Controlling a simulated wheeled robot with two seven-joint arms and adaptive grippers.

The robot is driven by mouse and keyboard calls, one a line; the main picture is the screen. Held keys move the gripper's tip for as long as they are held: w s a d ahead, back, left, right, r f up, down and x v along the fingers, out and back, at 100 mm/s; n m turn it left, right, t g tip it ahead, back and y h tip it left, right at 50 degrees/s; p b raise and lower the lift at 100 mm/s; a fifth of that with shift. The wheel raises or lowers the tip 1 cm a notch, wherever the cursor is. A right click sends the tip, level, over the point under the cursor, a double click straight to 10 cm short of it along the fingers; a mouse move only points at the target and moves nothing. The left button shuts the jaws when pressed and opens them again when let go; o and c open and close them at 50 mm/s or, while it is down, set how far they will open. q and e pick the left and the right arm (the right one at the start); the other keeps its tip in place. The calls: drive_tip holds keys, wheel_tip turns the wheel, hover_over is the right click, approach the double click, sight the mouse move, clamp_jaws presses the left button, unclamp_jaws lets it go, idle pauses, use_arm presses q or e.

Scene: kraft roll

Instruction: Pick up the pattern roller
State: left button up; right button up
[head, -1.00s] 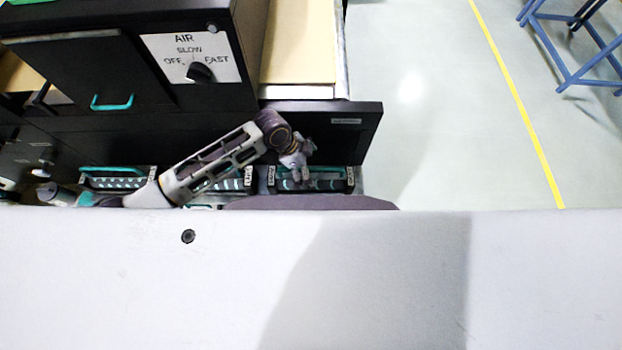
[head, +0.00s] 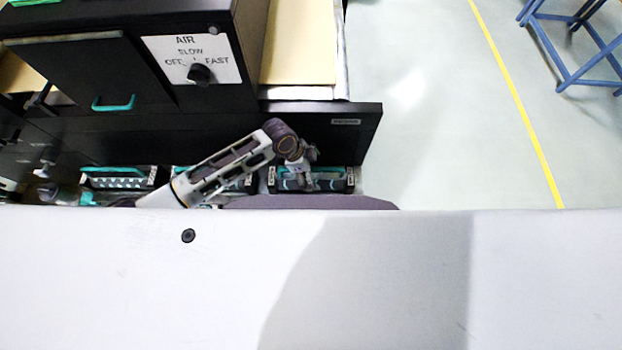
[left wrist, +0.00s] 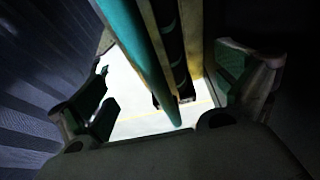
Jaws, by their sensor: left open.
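Three dark holders with teal bars stand in a row below the black machine. The left holder has a roller with a pale zigzag pattern (head: 118,183). The middle holder's roller (head: 238,186) is mostly behind my left arm. A dark roller with teal-grey bands (head: 328,184) lies in the right holder. I cannot tell which is the pattern roller. My left gripper (head: 302,180) is over the right holder. In the left wrist view its fingers (left wrist: 175,110) are open and apart, with a teal bar (left wrist: 138,45) and a dark banded roller (left wrist: 175,50) showing between them. My right gripper is not in view.
The black machine front (head: 240,135) rises just behind the holders. It carries an air knob panel (head: 192,60). Open floor (head: 440,130) lies to the right, with a blue frame (head: 580,55) beyond.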

use_arm(q)
drive_tip(key=shift+x, duration=1.4)
drive_tip(key=c, duration=2.1)
drive_tip(key=shift+o, duration=0.2)
drive_tip(key=shift+w+r, duration=0.1)
